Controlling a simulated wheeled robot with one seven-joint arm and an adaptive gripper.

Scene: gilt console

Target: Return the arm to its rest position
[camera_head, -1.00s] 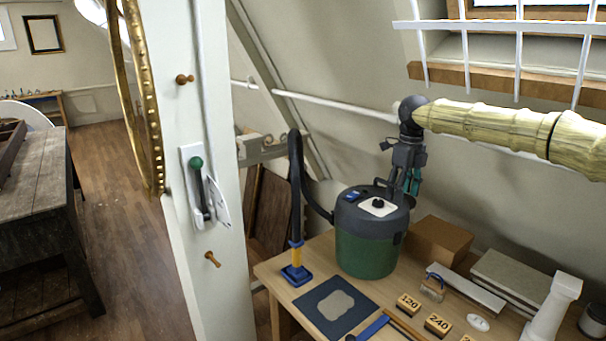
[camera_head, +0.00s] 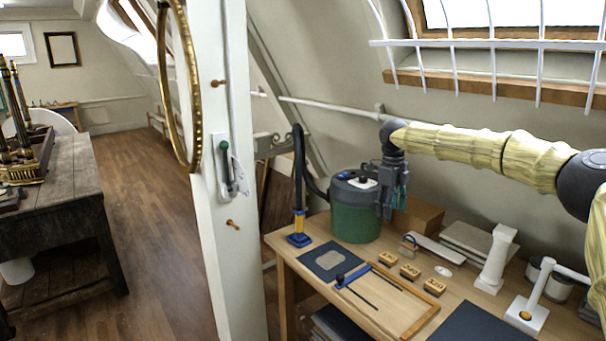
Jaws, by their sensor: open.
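My arm (camera_head: 475,145), in a yellowish sleeve, reaches in from the right above the workbench. My gripper (camera_head: 391,205) hangs down from its end, pointing at the bench. It is open, and I see nothing between its fingers. It hangs in front of the right side of the green canister vacuum (camera_head: 356,221) and covers part of it. I cannot tell whether it touches the canister.
The wooden workbench (camera_head: 402,318) holds a cardboard box (camera_head: 418,216), several numbered sanding blocks (camera_head: 409,271), a white pillar (camera_head: 495,260) and a white stand (camera_head: 527,312). A white post (camera_head: 211,170) with a gilt ring stands left. Floor (camera_head: 158,240) beyond it is clear.

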